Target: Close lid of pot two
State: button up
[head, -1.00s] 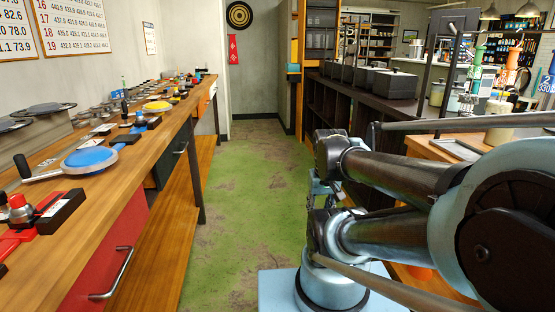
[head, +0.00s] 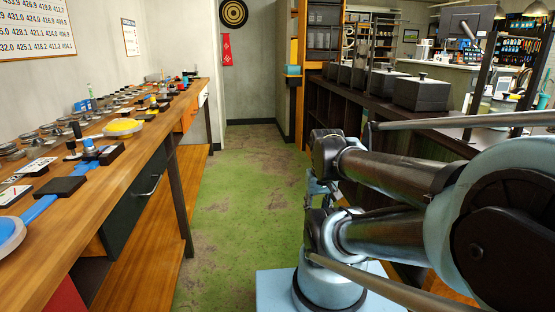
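Several dark grey boxes with flat lids stand in a row on the dark counter at the right. The nearest dark box (head: 421,93) has a small knob on its lid, and the lid looks shut. A second dark box (head: 385,82) stands behind it, with others farther back. No label shows which is pot two, and I cannot tell if these boxes are the pots. My folded arm fills the right foreground. I cannot make out my gripper or its fingers.
A long wooden workbench (head: 130,176) at the left carries a yellow round tool (head: 123,127), a blue tool and many small parts. The green floor (head: 247,190) between bench and counter (head: 440,127) is clear.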

aim_at(362, 51)
jog(key=i, duration=1.65)
jog(key=z, duration=0.4)
jog(key=k, duration=1.2)
jog(key=u, duration=0.55)
jog(key=i, duration=1.05)
jog(key=z, duration=0.75)
jog(key=i, duration=1.1)
jog(key=z, duration=0.45)
